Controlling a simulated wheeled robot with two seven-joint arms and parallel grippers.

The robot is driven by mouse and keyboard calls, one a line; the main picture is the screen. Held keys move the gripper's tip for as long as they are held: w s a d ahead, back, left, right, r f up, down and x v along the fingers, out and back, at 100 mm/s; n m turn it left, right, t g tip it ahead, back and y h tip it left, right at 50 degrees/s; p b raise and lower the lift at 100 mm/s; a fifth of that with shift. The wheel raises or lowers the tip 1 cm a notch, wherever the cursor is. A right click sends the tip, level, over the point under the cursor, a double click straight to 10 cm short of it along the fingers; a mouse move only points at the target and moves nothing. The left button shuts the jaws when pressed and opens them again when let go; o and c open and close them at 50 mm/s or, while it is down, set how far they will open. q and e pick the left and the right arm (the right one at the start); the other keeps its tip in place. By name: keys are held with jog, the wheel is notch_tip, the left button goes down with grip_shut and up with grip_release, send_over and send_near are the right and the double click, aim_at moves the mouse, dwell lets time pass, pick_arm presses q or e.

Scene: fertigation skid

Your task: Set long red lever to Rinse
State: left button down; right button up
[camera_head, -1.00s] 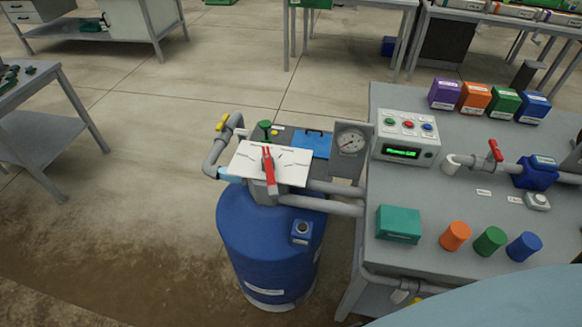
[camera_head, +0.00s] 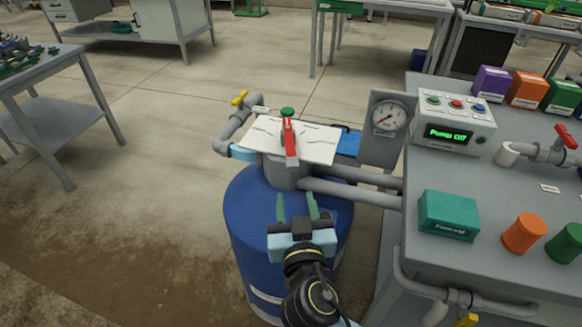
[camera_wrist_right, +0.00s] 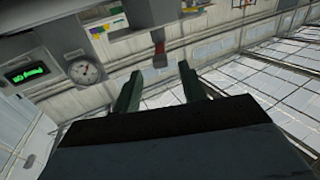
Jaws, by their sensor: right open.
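The long red lever (camera_head: 290,142) sits on a white labelled plate (camera_head: 318,143) above the blue tank (camera_head: 262,222). In the right wrist view the lever (camera_wrist_right: 160,50) shows beyond and between my two green fingers (camera_wrist_right: 160,92). My left gripper does not show.
A pressure gauge (camera_head: 388,117) and grey pipes (camera_head: 350,187) stand right of the plate. A yellow-handled valve (camera_head: 239,98) is on the left pipe. The bench at right holds a pump panel (camera_head: 452,120), a teal box (camera_head: 448,214) and another red valve handle (camera_head: 567,136).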

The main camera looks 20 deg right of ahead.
aim_at(291, 156)
jog(key=w+d, duration=0.1)
jog(key=w, duration=0.3)
jog(key=w+d, duration=0.1)
jog(key=w, duration=0.3)
jog(key=w+d+r, duration=0.1)
jog(key=w, duration=0.4)
jog(key=shift+p, duration=0.3)
grip_shut()
